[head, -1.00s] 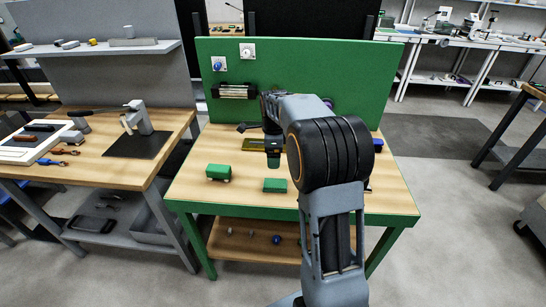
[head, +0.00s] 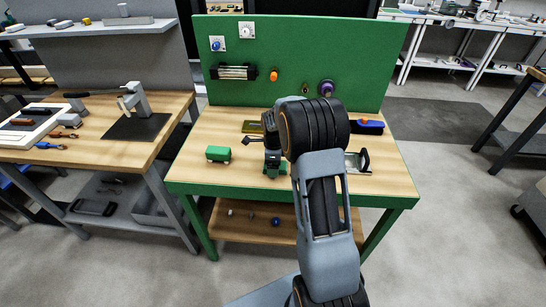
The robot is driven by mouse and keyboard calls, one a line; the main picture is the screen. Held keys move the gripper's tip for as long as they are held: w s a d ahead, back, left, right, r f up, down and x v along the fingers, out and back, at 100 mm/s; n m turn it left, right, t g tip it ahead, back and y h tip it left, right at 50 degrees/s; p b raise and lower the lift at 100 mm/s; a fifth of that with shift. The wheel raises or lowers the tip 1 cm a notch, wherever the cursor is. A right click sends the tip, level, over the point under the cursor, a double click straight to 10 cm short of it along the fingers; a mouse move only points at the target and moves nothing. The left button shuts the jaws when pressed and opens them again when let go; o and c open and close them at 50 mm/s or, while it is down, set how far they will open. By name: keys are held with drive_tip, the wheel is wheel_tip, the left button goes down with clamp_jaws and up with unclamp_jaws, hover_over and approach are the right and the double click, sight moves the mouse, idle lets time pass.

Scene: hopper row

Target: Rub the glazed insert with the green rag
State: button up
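A small green piece, perhaps the green rag (head: 272,174), lies on the wooden top of the green bench, mostly hidden by my gripper. My gripper (head: 275,169) points down right over it. I cannot tell whether the fingers are around it or shut. Another green block-like thing (head: 218,154) lies to the left, apart from my gripper. The glazed insert is not certain: a long framed window (head: 237,72) is on the upright green panel, and a flat yellowish plate (head: 251,127) lies on the bench behind my gripper.
The panel bears a blue knob (head: 216,45), an orange knob (head: 273,76) and a purple round part (head: 326,88). A dark handled tool (head: 252,145) lies just left of my gripper. A blue tray (head: 370,128) and a metal handled piece (head: 361,162) are at right.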

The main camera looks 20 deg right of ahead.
drive_tip(key=shift+f, duration=0.3)
drive_tip(key=c, duration=0.9)
drive_tip(key=o, duration=0.5)
drive_tip(key=shift+o, duration=0.2)
drive_tip(key=shift+r+p, duration=0.3)
drive_tip(key=shift+r, duration=0.1)
drive_tip(key=shift+c, duration=0.5)
drive_tip(key=c, duration=0.6)
